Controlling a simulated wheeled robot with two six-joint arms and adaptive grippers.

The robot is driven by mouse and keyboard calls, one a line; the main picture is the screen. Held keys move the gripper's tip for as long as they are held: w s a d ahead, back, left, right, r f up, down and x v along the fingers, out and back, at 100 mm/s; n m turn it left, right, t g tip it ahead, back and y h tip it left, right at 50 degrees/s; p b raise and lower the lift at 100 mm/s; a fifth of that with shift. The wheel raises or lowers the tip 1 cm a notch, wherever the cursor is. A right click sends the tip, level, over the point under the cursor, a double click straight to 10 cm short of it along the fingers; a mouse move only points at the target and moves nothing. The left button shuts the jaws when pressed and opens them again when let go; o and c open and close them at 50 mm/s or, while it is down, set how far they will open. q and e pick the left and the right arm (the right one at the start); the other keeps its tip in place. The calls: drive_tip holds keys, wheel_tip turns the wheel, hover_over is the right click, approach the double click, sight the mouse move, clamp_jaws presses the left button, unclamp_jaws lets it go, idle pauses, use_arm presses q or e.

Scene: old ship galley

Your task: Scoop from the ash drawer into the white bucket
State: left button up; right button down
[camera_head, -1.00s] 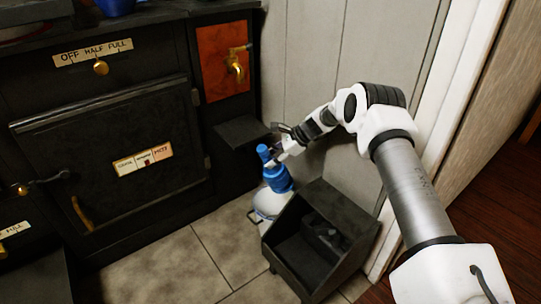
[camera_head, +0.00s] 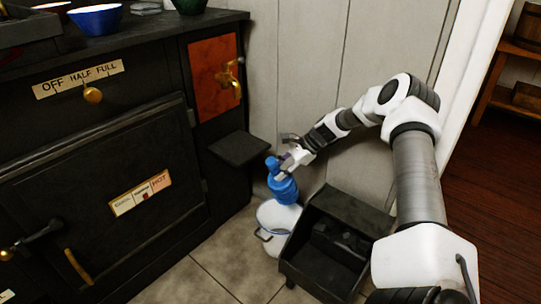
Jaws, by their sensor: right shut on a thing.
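The white bucket (camera_head: 270,218) stands on the floor beside the black stove. A blue scoop-like thing (camera_head: 284,190) is held upright over it, and its lower end covers part of the bucket's top. My right gripper (camera_head: 287,165) is shut on the upper part of this blue scoop. I cannot see whether the scoop holds ash. My left gripper is out of view.
A black open box (camera_head: 345,212) with dark contents stands right of the bucket. Bare tiles (camera_head: 205,272) lie in front.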

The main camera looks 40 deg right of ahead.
drive_tip(key=shift+w+a+r+p, duration=0.1)
drive_tip(key=shift+a+r+p, duration=0.1)
drive_tip(key=shift+a+p, duration=0.15)
drive_tip(key=s+a+f+n+h, duration=0.1)
drive_tip(key=a+h, duration=0.4)
drive_tip(key=a, duration=0.6)
drive_tip(key=s+a+f+n+h, duration=0.1)
drive_tip(key=a+h, duration=0.4)
drive_tip(key=a, duration=0.6)
wheel_tip(320, 180, down, 2)
drive_tip(key=shift+a+f+n+t, duration=0.15)
drive_tip(key=shift+n+t, duration=0.15)
drive_tip(key=shift+n, duration=0.2)
